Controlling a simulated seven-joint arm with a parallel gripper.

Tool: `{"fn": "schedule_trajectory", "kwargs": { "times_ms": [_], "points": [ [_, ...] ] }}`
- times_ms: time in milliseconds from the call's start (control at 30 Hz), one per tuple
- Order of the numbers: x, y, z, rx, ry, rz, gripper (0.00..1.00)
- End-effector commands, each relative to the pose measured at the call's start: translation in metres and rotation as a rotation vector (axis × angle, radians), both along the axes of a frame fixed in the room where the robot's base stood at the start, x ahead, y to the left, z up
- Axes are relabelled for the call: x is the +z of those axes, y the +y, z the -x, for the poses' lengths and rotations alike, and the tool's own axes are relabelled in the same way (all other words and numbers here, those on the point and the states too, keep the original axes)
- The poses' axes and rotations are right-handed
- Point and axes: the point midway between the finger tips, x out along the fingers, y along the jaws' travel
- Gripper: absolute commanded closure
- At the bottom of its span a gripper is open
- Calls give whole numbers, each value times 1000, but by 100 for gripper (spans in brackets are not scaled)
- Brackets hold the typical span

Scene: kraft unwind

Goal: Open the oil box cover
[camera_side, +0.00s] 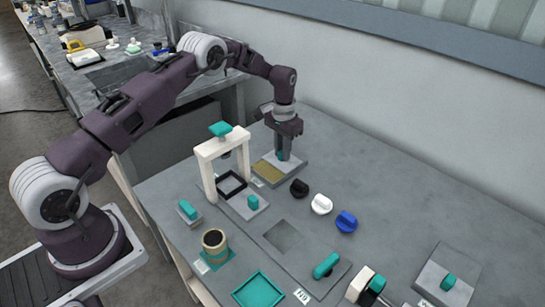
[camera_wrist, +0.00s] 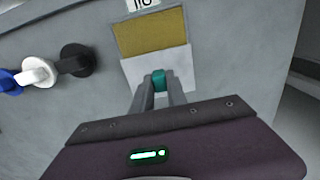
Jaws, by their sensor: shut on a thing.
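The oil box (camera_side: 262,180) sits at the back of the table, and its OIL label (camera_wrist: 143,4) shows upside down in the wrist view. Its light grey cover (camera_wrist: 178,65) lies over only part of the box. Beside the cover, the yellow-brown oil surface (camera_wrist: 150,34) is exposed; it also shows in the side view (camera_side: 267,174). My gripper (camera_side: 282,157) points down over the box. In the wrist view its fingers (camera_wrist: 159,82) are shut on the teal handle (camera_wrist: 159,76) of the cover. The fingers hide the handle's sides.
Black (camera_side: 299,188), white (camera_side: 321,204) and blue (camera_side: 346,221) knobs stand in front of the box. A white frame with a teal top (camera_side: 221,129) stands to the left. A teal tray (camera_side: 258,290) lies near the front. The wall (camera_side: 400,120) is close behind.

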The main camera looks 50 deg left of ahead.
Motion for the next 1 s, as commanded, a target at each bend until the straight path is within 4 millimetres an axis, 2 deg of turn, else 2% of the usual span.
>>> {"fn": "schedule_trajectory", "kwargs": {
  "times_ms": [100,233,567,600,700,1000],
  "points": [
    [-1,4,-15,5,-2,-6,100],
    [0,2,-22,1,-1,-6,100],
    [0,2,-24,-1,0,-5,100],
    [0,2,-24,-1,0,-5,80],
    [0,1,-24,-1,0,-4,60],
    [1,0,-24,-2,0,-2,60]
  ]
}}
